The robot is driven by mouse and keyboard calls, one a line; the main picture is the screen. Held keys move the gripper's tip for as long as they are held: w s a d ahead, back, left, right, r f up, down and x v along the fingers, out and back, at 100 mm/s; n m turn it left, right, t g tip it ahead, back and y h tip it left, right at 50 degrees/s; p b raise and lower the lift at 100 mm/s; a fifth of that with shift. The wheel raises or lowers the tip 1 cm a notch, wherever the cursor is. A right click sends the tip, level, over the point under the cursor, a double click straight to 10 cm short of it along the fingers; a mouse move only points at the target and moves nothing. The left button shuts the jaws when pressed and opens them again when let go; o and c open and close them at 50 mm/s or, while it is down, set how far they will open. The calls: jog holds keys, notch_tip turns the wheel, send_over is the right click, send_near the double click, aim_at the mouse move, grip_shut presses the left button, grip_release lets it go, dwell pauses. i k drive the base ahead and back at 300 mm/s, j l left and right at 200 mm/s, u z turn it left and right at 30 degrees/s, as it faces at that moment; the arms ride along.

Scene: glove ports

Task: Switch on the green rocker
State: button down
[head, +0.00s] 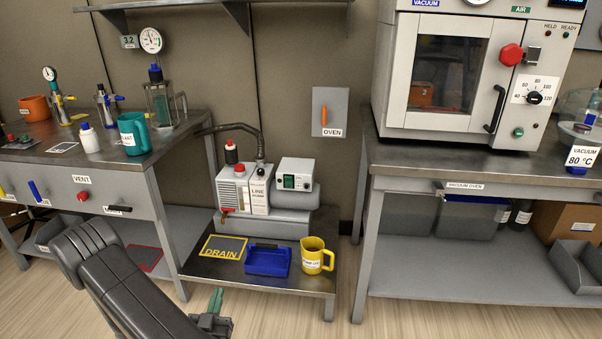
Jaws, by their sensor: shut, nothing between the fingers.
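A green rocker (289,182) sits on the front of a small white box (296,167), which is beside the line pump (245,190) on the low stand. Its on or off position is too small to tell. My gripper (214,308) is at the bottom edge of the head view, in front of the low stand. It is shut and empty, well apart from the rocker, below and to the left of it. Part of my gripper is cut off by the frame edge.
A blue tray (268,262), a yellow jug (317,256) and a drain mat (224,247) lie on the low stand in front of the pump. A bench with an oven (450,80) stands at right. A drawered bench (90,165) stands at left. The floor in front is clear.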

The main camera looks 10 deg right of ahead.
aim_at(288, 179)
jog(key=i+l, duration=0.25)
jog(key=i, duration=0.15)
jog(key=i+l+z, duration=0.1)
jog(key=i+l, duration=0.15)
jog(key=i, duration=0.15)
jog(key=i+l, duration=0.25)
jog(key=i, duration=0.15)
